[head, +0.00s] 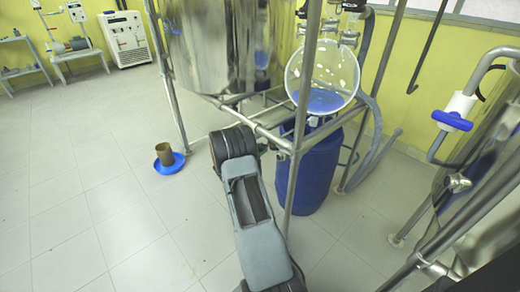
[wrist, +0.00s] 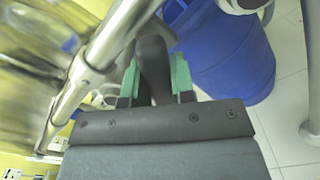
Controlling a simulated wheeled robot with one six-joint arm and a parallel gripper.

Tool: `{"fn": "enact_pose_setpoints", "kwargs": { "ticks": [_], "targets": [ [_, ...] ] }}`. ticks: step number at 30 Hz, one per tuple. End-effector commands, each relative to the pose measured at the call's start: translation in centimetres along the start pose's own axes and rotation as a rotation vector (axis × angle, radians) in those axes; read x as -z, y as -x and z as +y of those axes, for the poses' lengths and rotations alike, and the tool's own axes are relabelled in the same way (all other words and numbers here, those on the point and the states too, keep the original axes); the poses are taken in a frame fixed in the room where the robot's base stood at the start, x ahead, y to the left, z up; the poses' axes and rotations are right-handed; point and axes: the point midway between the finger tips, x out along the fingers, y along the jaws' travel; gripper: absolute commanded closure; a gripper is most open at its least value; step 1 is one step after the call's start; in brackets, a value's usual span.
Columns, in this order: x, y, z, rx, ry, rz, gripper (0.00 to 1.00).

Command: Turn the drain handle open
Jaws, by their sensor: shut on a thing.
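The drain handle (wrist: 152,52) shows in the wrist view as a dark grey, rounded bar standing between the green fingertips. My gripper (wrist: 155,78) is shut on it, with one finger on each side. The handle's far end and the valve it belongs to are not clear in this view. In the head view my own arm covers the gripper and the handle, below the steel vessel (head: 215,45).
A steel frame post (head: 300,120) stands close to the right of my arm. A blue drum (head: 318,180) is behind it, below a round glass flask (head: 340,75). A brown cup (head: 164,153) stands in a blue dish (head: 170,167) on the floor.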

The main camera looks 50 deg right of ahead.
Motion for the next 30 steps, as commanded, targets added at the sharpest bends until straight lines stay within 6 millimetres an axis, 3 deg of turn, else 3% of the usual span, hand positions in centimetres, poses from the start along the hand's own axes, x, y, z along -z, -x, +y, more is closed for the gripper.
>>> {"fn": "enact_pose_setpoints", "kwargs": {
  "ticks": [15, 30],
  "targets": [
    [-0.05, 0.04, 0.02, 0.0, 0.426, 0.002, 1.0],
    [0.05, 0.03, -0.03, 0.0, 0.595, 0.002, 1.0]
  ]
}}
